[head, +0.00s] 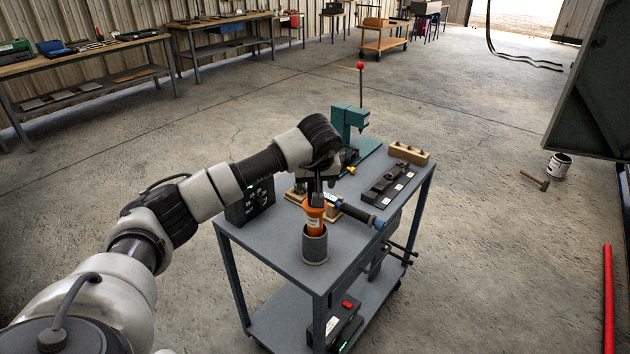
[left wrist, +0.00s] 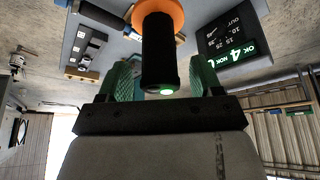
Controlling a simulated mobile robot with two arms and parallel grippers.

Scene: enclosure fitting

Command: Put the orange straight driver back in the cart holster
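The orange straight driver (head: 316,218) stands upright in the grey cup-shaped holster (head: 315,248) at the cart's near corner. Its lower end is hidden inside the cup. My left gripper (head: 317,188) is directly above it, pointing down at its top end. In the left wrist view, the driver's black upper part (left wrist: 160,50) and orange collar show between the green fingers of my left gripper (left wrist: 162,70). The fingers are apart, with a gap on each side of the driver. My right gripper is in neither view.
The cart top (head: 270,240) also holds a dark driver with a blue ring (head: 358,214), a black display box (head: 252,200), a teal press (head: 352,125), a black fixture (head: 388,186) and a wooden block (head: 409,153). The near left of the cart top is clear.

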